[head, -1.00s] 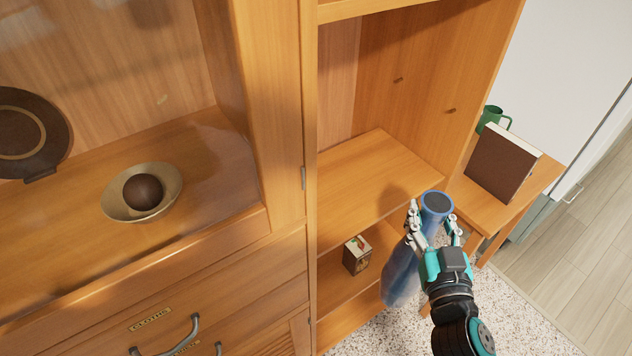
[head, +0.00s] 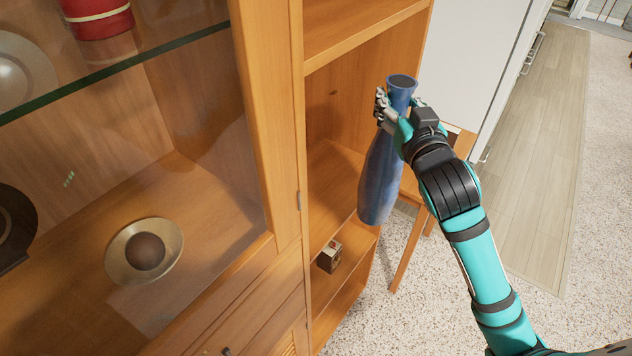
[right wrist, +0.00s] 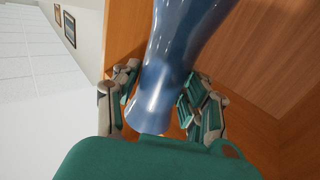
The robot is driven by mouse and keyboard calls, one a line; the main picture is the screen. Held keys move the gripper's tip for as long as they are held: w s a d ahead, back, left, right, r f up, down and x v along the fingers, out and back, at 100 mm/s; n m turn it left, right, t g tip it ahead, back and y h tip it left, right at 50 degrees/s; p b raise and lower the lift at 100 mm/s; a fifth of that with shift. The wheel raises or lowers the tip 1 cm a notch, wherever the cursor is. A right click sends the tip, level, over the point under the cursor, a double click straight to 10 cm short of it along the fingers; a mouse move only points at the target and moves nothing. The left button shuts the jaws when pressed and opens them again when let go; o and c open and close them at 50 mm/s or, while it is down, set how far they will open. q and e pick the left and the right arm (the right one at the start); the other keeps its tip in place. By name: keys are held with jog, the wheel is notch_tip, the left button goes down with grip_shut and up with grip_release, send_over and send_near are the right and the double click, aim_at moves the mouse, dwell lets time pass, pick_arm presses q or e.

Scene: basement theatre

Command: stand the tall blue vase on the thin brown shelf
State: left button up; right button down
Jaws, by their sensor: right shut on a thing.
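The tall blue vase (head: 381,178) is held upright, with a slight tilt, in front of the open wooden shelf unit. My right gripper (head: 397,112) is shut on its narrow neck, just below the rim. In the right wrist view the vase (right wrist: 180,60) runs between the fingers of the gripper (right wrist: 160,105). The thin brown shelf (head: 328,190) is a board inside the open unit, behind and left of the vase. The vase hides part of that shelf, and I cannot tell whether its base touches anything. My left gripper is not in view.
A small box (head: 329,256) stands on the lower shelf. A glass-fronted cabinet at left holds a bowl with a dark ball (head: 145,250) and a red container (head: 98,18). A small wooden table (head: 408,250) stands behind the vase. Speckled floor lies open at right.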

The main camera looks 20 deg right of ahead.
jog(key=r, duration=0.2)
jog(key=shift+w+r, duration=0.2)
jog(key=shift+r, duration=0.1)
jog(key=shift+w+a+p, duration=0.1)
jog(key=shift+w+p, duration=0.2)
pick_arm(q)
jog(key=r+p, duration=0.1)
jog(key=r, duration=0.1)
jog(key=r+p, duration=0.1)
jog(key=p, duration=0.1)
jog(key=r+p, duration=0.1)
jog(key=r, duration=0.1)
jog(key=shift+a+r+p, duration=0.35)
jog(key=shift+p, duration=0.05)
pick_arm(e)
jog(key=w+a+f, duration=0.5)
jog(key=w+a, duration=0.4)
jog(key=w, duration=0.3)
jog(key=shift+w, duration=0.15)
jog(key=c, duration=0.7)
grip_release()
jog(key=shift+f, duration=0.15)
jog(key=shift+c, duration=0.2)
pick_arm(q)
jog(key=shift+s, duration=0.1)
pick_arm(e)
jog(key=shift+o, duration=0.2)
jog(key=shift+s, duration=0.2)
